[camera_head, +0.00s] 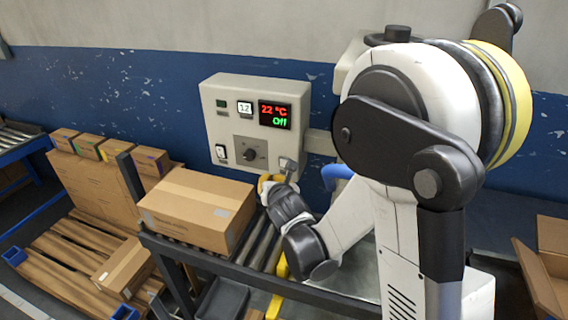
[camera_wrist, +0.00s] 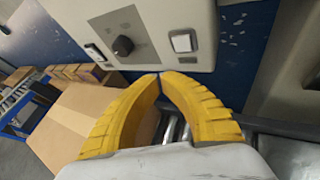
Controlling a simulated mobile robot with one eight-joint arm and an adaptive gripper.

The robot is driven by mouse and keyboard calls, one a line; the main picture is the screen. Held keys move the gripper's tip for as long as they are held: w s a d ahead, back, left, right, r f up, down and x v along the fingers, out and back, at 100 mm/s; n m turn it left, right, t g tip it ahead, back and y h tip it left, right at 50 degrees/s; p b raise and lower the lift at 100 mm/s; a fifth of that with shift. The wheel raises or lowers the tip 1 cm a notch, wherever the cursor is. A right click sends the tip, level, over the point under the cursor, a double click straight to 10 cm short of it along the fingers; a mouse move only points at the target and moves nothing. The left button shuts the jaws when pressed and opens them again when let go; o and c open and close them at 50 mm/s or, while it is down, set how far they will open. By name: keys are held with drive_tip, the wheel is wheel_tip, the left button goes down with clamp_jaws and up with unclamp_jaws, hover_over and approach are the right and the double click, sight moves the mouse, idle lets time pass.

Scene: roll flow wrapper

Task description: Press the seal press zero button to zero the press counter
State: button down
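A light grey control box (camera_head: 231,140) hangs on the wall; its lower part shows in the wrist view (camera_wrist: 205,14). A square white button (camera_wrist: 185,41) sits low at its right; it also shows in the head view (camera_head: 287,165), close to my gripper. A small white counter (camera_head: 245,107) reads 12. No button label is legible, so I cannot tell which is the seal press zero button. My gripper (camera_wrist: 159,75) has yellow fingers with their tips together and nothing between them. In the wrist view the tips appear below the white button; contact with the box is not visible.
The box also has a dark knob (camera_head: 250,152), a rocker switch (camera_head: 221,152) and a display (camera_head: 274,114) reading 22 °C and Off. A cardboard box (camera_head: 200,205) stands on the roller conveyor (camera_head: 262,246) below. Several smaller cartons stand at the left.

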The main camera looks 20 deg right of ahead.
sight(277, 165)
drive_tip(key=shift+w+d, duration=0.65)
drive_tip(key=shift+w, duration=0.2)
drive_tip(key=shift+w+d, duration=0.6)
drive_tip(key=shift+w, duration=0.25)
drive_tip(key=shift+w+d, duration=0.25)
drive_tip(key=shift+w, duration=0.1)
drive_tip(key=shift+w+d+b, duration=0.25)
drive_tip(key=shift+w+b, duration=0.05)
drive_tip(key=shift+w, duration=0.1)
idle(0.9)
idle(0.3)
drive_tip(key=shift+s+a, duration=0.5)
drive_tip(key=shift+s, duration=0.25)
drive_tip(key=s+a, duration=0.1)
drive_tip(key=s, duration=0.1)
drive_tip(key=s+a+b, duration=0.1)
drive_tip(key=s+a, duration=0.1)
